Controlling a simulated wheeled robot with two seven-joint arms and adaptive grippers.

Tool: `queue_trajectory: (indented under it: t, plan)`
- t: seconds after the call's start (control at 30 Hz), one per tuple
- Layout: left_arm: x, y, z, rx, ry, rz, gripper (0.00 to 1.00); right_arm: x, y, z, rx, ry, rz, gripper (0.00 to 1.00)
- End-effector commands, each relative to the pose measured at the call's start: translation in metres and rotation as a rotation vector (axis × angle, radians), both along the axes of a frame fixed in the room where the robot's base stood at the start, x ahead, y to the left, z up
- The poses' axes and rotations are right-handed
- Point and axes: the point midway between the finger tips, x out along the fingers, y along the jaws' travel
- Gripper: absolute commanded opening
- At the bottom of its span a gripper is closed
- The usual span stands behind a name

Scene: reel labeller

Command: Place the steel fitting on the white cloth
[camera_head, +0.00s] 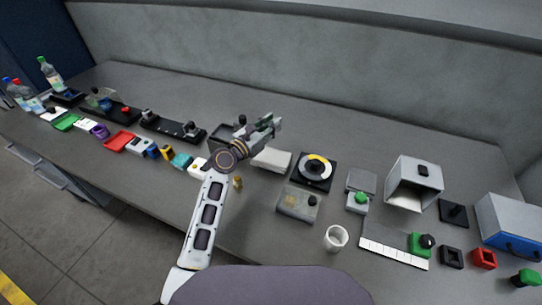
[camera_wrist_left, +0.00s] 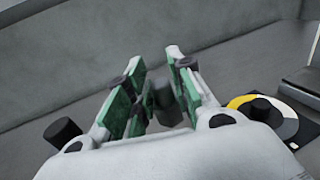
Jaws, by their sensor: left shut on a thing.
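My left gripper (camera_head: 268,127) is above the middle of the bench, and it also shows in the wrist view (camera_wrist_left: 155,92). Its green-padded fingers are shut on a grey cylindrical piece, the steel fitting (camera_wrist_left: 165,100). The fitting is mostly hidden by the fingers and hard to make out in the head view. A flat white pad, which looks like the white cloth (camera_head: 273,160), lies on the bench just below the gripper in the head picture. The gripper appears raised above the bench, apart from the cloth. My right gripper is not in view.
A black reel unit with a white and yellow disc (camera_head: 316,168) stands right of the cloth. A small brass piece (camera_head: 238,182) stands by my arm. The back of the bench is clear.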

Motion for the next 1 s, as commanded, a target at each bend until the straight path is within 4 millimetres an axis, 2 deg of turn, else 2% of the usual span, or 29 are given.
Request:
queue_trajectory:
  t: [0.13, 0.27, 0.63, 1.0]
  plan:
    - [0.000, 0.000, -0.001, -0.001, -0.001, -0.001, 0.00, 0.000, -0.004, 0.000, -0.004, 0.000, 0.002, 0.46]
    - [0.000, 0.000, -0.010, -0.001, 0.001, -0.001, 0.00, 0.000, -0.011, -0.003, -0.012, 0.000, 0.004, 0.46]
    - [0.000, 0.000, -0.057, 0.000, 0.001, -0.002, 0.00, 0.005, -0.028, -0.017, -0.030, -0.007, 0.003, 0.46]
    - [0.000, 0.000, -0.062, -0.001, -0.001, -0.001, 0.00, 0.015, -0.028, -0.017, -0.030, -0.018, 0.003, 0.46]
